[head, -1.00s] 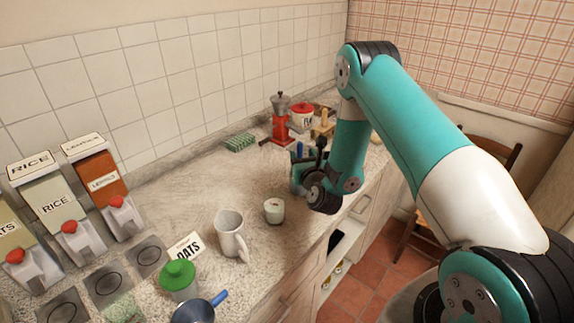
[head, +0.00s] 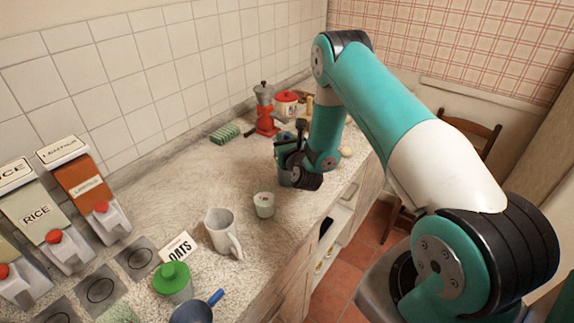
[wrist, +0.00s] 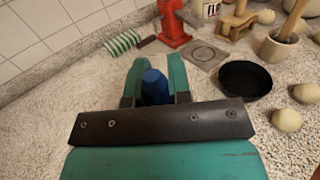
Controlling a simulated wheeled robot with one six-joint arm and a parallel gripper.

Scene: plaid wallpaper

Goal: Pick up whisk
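My gripper (wrist: 156,62) is over the counter, with one teal finger on each side of a blue, rounded upright piece (wrist: 155,88). The piece looks like a handle end and may be the whisk's; its lower part is hidden by my gripper. I cannot tell whether the fingers touch it. No wire whisk head shows clearly in either view. In the head view my gripper (head: 287,160) is at the counter's right part, mostly hidden by my wrist.
A white cup (head: 263,205) and jug (head: 222,233) stand nearer.

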